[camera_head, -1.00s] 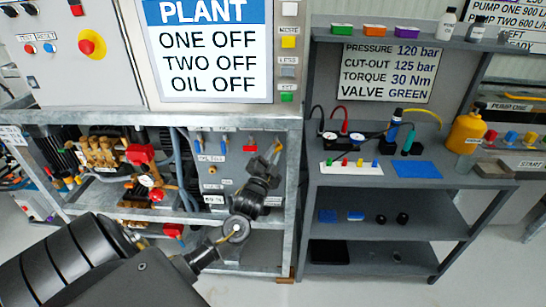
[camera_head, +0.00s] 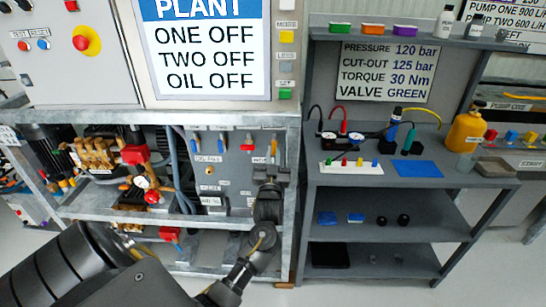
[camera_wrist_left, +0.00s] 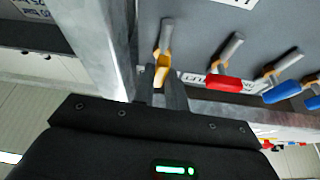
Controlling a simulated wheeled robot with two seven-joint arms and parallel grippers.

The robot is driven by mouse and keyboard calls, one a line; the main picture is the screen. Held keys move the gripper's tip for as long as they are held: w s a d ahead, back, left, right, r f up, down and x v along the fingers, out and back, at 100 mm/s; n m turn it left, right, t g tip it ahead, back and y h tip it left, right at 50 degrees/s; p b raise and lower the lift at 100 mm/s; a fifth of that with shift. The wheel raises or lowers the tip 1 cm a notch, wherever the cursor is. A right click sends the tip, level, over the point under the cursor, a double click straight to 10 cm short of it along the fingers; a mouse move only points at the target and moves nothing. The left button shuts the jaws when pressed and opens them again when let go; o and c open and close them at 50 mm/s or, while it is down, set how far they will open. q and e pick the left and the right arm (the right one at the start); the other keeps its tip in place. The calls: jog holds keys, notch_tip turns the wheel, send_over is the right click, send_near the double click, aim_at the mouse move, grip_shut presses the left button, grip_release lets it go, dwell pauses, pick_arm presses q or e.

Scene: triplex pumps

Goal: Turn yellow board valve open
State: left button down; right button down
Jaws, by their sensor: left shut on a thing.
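The yellow board valve (camera_head: 274,146) is the rightmost of the row of lever valves on the grey board, close to the frame's upright. Its lever hangs nearly straight down in the head view. My left gripper (camera_head: 271,172) is just below it, with its fingers pointing up. In the left wrist view the yellow lever grip (camera_wrist_left: 161,72) sits between the fingertips of my left gripper (camera_wrist_left: 162,84), which are shut on it. The fingers hide part of the grip. My right gripper is not in view.
A red lever (camera_head: 248,146) and blue levers (camera_head: 221,147) hang to the left of the yellow one. The metal upright (camera_head: 294,180) stands close on the right. A grey bench (camera_head: 440,172) with gauges and a yellow bottle (camera_head: 466,131) is further right.

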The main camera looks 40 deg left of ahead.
pick_arm(q)
jog(key=shift+n+g+y, duration=0.3)
jog(key=shift+n, duration=0.4)
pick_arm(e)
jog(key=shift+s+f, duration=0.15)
pick_arm(q)
jog(key=shift+y, duration=0.3)
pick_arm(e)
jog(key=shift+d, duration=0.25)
pick_arm(q)
jog(key=c, duration=1.4)
grip_release()
jog(key=shift+w, duration=0.1)
jog(key=shift+c, duration=0.2)
jog(key=shift+d, duration=0.1)
